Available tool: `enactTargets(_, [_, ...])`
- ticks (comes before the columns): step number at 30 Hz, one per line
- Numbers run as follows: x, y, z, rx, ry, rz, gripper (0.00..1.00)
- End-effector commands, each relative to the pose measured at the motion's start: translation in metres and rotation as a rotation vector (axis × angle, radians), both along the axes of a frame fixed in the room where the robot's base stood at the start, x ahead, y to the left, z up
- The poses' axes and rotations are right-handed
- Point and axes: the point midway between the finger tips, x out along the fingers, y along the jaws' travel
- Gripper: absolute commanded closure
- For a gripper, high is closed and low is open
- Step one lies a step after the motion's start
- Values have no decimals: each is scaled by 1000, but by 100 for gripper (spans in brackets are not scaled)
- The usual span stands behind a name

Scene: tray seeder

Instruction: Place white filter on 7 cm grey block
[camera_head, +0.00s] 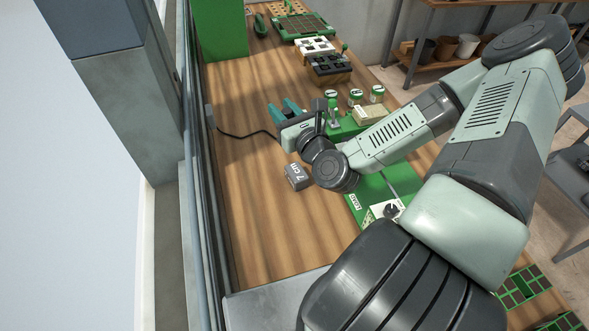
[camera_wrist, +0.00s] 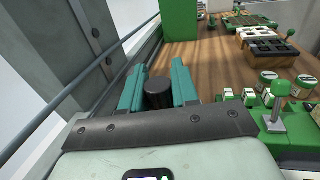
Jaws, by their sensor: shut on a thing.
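The grey block (camera_head: 298,177) marked "7 cm" lies on the wooden bench in the head view, below my wrist. My gripper (camera_head: 283,108) is above the bench, farther back than the block. In the wrist view, its teal fingers (camera_wrist: 155,76) are closed around a dark, round-topped cylindrical thing (camera_wrist: 158,93). Only the dark top of the held thing shows; its lower part is hidden, and I cannot tell whether it is the white filter. No white filter is clearly visible elsewhere.
A white box with a dark knob (camera_head: 384,211) stands on a green base beside my arm. Green-lidded jars (camera_head: 355,96) and black-and-white trays (camera_head: 326,67) are farther back. A tall green block (camera_head: 219,30) stands far left. A rail runs along the bench's left edge; bench around the grey block's left is clear.

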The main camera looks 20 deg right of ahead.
Motion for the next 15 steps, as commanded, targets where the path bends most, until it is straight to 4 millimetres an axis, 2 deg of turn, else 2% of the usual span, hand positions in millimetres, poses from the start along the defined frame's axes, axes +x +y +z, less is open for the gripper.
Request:
enactTargets(1, [-5, -9, 1, -1, 0, 7, 100])
enactTargets(5, [-14, -17, -2, 2, 1, 30, 100])
enactTargets(15, [-15, -18, -56, 2, 0, 37, 100])
